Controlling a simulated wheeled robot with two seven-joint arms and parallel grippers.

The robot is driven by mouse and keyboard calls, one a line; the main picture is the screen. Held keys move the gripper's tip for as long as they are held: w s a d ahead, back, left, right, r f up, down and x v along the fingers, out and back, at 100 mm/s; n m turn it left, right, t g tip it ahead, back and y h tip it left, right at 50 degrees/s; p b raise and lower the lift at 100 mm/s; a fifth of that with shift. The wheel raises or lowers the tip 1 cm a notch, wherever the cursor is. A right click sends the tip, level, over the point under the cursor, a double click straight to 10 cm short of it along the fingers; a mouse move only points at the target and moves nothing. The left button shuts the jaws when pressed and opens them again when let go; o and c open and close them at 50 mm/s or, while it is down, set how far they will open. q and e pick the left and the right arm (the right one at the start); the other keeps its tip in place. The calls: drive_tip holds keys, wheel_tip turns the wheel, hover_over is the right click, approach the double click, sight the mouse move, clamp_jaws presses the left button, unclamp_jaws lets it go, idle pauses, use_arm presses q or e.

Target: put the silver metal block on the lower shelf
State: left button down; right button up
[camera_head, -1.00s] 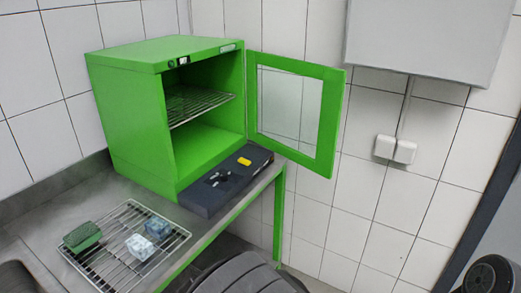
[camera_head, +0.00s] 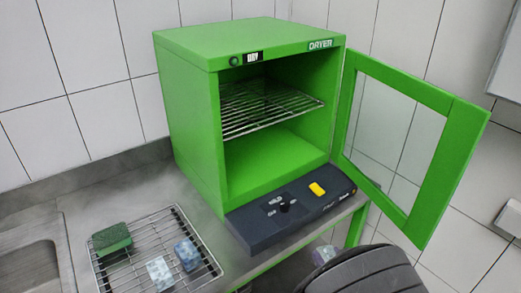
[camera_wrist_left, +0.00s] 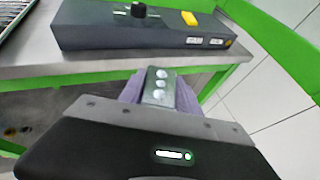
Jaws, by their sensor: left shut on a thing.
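The silver metal block (camera_wrist_left: 158,86), with several round pale spots on its face, sits between the purple fingers of my left gripper (camera_wrist_left: 159,97) in the left wrist view. The gripper is shut on it. In the head view my left gripper (camera_head: 323,254) is low at the front, below the control panel's front edge and outside the cabinet; the block is hard to make out there. The green dryer cabinet (camera_head: 188,110) stands open. Inside are a wire shelf (camera_head: 265,107) and, below it, a bare green floor (camera_head: 268,160). My right gripper is out of view.
The glazed door (camera_head: 425,195) is swung open to the right. A dark control panel (camera_head: 255,232) with a yellow button (camera_head: 317,189) lies before the opening. A wire rack (camera_head: 140,272) on the counter holds a green sponge (camera_head: 112,239) and two bluish blocks (camera_head: 187,254).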

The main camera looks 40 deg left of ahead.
use_arm(q)
drive_tip(key=shift+s, duration=0.1)
drive_tip(key=shift+w+a+r, duration=0.1)
drive_tip(key=shift+w+a, duration=0.15)
drive_tip(key=shift+w, duration=0.2)
drive_tip(key=w+a+r+p, duration=0.1)
drive_tip(key=w+a+r, duration=0.2)
drive_tip(key=a+r, duration=0.4)
drive_tip(key=w+a+r+p, duration=0.1)
drive_tip(key=w+a+r, duration=0.3)
drive_tip(key=a+r, duration=0.3)
wheel_tip(320, 180, up, 2)
drive_tip(key=shift+w+a+r, duration=0.15)
drive_tip(key=shift+w+a, duration=0.05)
